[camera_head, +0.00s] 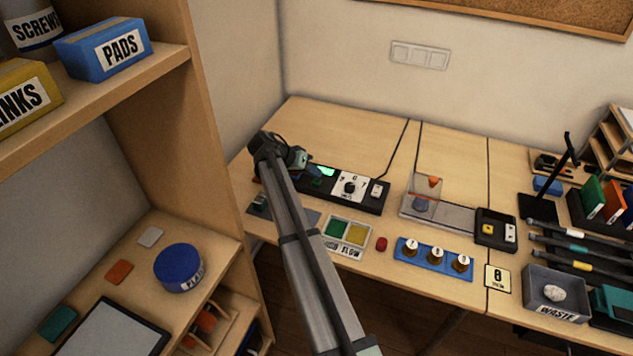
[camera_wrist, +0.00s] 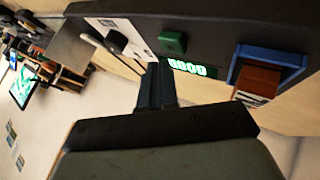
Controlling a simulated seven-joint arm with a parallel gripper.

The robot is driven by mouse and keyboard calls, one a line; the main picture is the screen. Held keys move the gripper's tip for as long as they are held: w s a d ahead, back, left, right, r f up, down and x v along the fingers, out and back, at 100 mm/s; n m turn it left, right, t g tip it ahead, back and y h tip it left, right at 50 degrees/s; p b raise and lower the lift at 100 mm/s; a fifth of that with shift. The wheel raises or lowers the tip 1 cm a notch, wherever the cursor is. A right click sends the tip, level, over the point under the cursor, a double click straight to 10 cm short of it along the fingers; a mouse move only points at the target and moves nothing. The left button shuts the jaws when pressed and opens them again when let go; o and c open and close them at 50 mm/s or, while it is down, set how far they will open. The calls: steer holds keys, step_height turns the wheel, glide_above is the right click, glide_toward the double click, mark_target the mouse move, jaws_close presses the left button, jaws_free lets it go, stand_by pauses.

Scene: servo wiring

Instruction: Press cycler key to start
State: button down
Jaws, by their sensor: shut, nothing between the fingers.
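The cycler (camera_head: 367,203) is a long black box at the back left of the bench, with a lit green display (camera_head: 324,171), a white dial panel (camera_head: 351,187) and a white switch. In the wrist view its display (camera_wrist: 187,68) shows green digits that look like zeros. A green square key (camera_wrist: 172,42) sits beside the display. My gripper (camera_wrist: 158,72) is shut and empty, its fingertips close to the key and partly over the display's edge. Whether they touch the panel I cannot tell. In the head view my gripper (camera_head: 307,170) is at the cycler's left end, fingertips hard to see.
A blue socket (camera_wrist: 268,57) holding a red-brown block (camera_wrist: 258,82) is on the panel right of the display.

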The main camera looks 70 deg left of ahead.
mark_target(313, 182)
steer(key=shift+f, duration=0.2)
steer(key=shift+f, duration=0.25)
steer(key=shift+f, duration=0.5)
stand_by(1.1)
steer(key=shift+r, duration=0.1)
stand_by(0.4)
steer(key=shift+r, duration=0.85)
steer(key=shift+r, duration=0.15)
steer(key=shift+r, duration=2.35)
